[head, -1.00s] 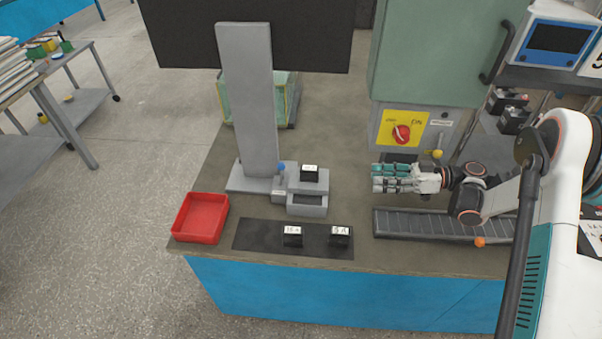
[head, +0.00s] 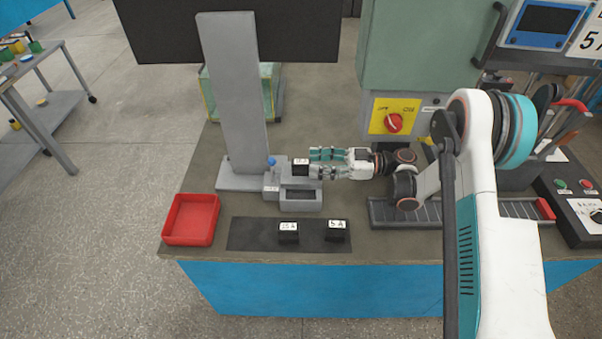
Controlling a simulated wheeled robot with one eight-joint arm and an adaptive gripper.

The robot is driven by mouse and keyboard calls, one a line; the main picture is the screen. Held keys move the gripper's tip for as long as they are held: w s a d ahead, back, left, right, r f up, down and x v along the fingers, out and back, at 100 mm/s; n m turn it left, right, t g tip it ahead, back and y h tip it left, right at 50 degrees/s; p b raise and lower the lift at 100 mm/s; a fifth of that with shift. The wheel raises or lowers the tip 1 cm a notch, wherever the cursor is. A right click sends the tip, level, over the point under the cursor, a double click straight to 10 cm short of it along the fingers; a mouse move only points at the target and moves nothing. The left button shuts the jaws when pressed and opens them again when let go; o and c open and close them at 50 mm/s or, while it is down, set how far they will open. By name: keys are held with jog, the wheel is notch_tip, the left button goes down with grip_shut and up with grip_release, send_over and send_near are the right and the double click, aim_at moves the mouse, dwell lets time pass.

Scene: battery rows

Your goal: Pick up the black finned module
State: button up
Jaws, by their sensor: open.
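A small black block with a white label (head: 299,171) sits on the grey fixture (head: 301,208) at the foot of a tall grey column. Two similar black blocks lie on the dark mat in front, one marked 15 A (head: 288,237) and one marked 5 A (head: 335,237). Fins are too small to make out on any of them. My gripper (head: 315,164) is open and points left. Its fingertips are right at the right side of the block on the fixture; whether they touch it I cannot tell.
A red tray (head: 191,220) stands empty at the bench's front left. The tall grey column (head: 233,100) rises just behind and left of the fixture. A roller track (head: 420,213) lies right of the mat. A green cabinet with a red switch (head: 393,123) stands behind my arm.

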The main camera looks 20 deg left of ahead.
aim_at(301, 161)
jog(key=x, duration=0.1)
jog(key=b+x, duration=0.1)
jog(key=x, duration=0.1)
jog(key=b+x, duration=0.1)
jog(key=x, duration=0.1)
jog(key=shift+s, duration=0.3)
grip_shut()
